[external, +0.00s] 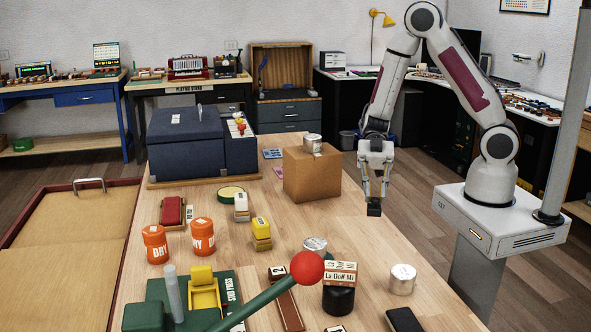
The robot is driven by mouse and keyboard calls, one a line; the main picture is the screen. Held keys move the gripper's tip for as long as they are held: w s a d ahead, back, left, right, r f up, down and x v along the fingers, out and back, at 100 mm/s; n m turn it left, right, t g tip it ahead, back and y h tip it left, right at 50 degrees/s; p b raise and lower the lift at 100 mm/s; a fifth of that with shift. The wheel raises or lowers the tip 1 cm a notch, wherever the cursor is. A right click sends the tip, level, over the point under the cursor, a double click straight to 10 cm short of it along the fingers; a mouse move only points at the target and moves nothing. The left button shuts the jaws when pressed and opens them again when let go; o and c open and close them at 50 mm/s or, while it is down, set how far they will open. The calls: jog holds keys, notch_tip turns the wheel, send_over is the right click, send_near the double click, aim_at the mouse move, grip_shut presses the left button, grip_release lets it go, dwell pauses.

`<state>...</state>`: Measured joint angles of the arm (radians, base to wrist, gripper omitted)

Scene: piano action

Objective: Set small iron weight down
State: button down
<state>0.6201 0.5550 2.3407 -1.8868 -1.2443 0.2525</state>
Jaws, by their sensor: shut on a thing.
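My gripper (375,192) points down near the table's right edge, just right of the cardboard box. Its fingers are shut on a small dark block, the small iron weight (374,209), which sits at the fingertips. The weight appears close to the wooden tabletop (345,222). I cannot tell from this one view whether it touches the top or hangs a little above it.
The cardboard box (311,174) with a metal tin on it stands just left of my gripper. Bare wood lies in front of the box.

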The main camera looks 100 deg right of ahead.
jog(key=shift+a+r, duration=0.1)
jog(key=shift+r, duration=0.05)
dwell(0.3)
jog(key=shift+f, duration=2.95)
jog(key=shift+f, duration=2.05)
jog(key=shift+f, duration=0.1)
jog(key=c, duration=1.9)
grip_release()
